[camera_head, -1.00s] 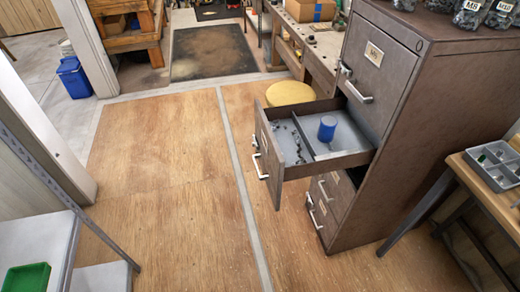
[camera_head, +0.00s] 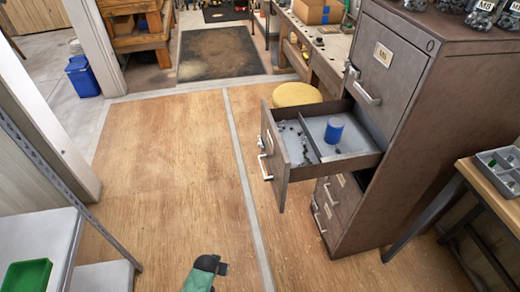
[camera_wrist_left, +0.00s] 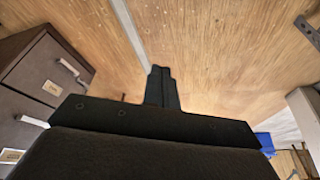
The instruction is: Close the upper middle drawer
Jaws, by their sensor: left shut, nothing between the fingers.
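The upper middle drawer (camera_head: 284,167) of the brown filing cabinet (camera_head: 430,100) is pulled far out to the left. It has a silver handle (camera_head: 265,168) on its front. Inside it are a divider, a blue cylinder (camera_head: 334,131) and small dark bits. My left gripper (camera_head: 219,266) shows at the bottom of the head view, over the floor, left of and nearer than the drawer, apart from it. In the left wrist view its fingers (camera_wrist_left: 162,72) are together with nothing between them; the cabinet (camera_wrist_left: 40,60) is at the left. My right gripper is not in view.
A yellow round stool (camera_head: 297,94) stands behind the open drawer. A wooden table with a grey parts tray (camera_head: 500,172) is right of the cabinet. A shelf with a green bin (camera_head: 26,275) is at the lower left. The wooden floor between is clear.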

